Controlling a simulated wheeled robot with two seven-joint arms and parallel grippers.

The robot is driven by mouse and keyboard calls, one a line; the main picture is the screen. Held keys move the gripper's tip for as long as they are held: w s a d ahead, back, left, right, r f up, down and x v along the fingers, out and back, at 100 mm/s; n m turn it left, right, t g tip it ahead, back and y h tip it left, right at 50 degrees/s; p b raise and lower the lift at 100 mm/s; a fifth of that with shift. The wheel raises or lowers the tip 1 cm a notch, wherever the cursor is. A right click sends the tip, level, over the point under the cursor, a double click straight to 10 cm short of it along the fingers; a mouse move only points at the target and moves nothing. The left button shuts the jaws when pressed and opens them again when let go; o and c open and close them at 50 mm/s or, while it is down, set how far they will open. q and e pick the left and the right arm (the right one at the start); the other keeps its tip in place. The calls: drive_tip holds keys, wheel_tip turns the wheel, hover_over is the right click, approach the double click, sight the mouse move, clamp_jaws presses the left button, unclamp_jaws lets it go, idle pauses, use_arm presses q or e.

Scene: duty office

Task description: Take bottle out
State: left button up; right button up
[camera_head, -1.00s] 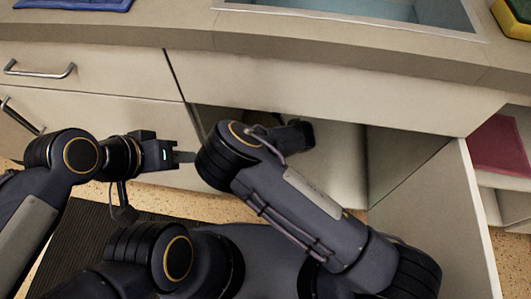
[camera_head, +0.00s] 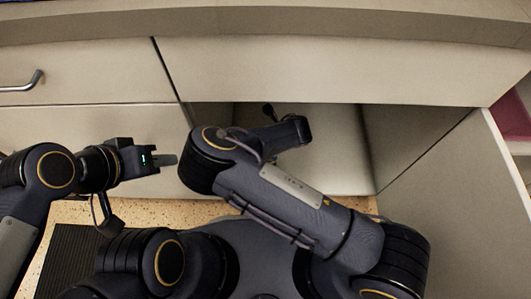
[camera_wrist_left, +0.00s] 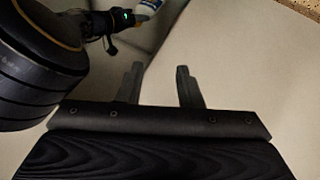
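A bottle (camera_wrist_left: 147,7), white with some blue, shows in part at the top edge of the left wrist view. It is right beside the end of my right arm; I cannot tell if the fingers hold it. My right arm reaches into the open cabinet (camera_head: 340,150) under the counter, and its fingers are hidden in the head view. The bottle does not show in the head view. My left gripper (camera_head: 168,159) is outside, in front of the closed cabinet front on the left. In the left wrist view its two fingers (camera_wrist_left: 160,88) are apart and empty.
The open cabinet door (camera_head: 460,190) stands to the right of my right arm. The counter edge (camera_head: 300,22) and a front panel (camera_head: 330,70) lie above the opening. A drawer with a metal handle (camera_head: 24,84) is at the left. Speckled floor (camera_head: 90,212) lies below.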

clamp_jaws()
idle(0.5)
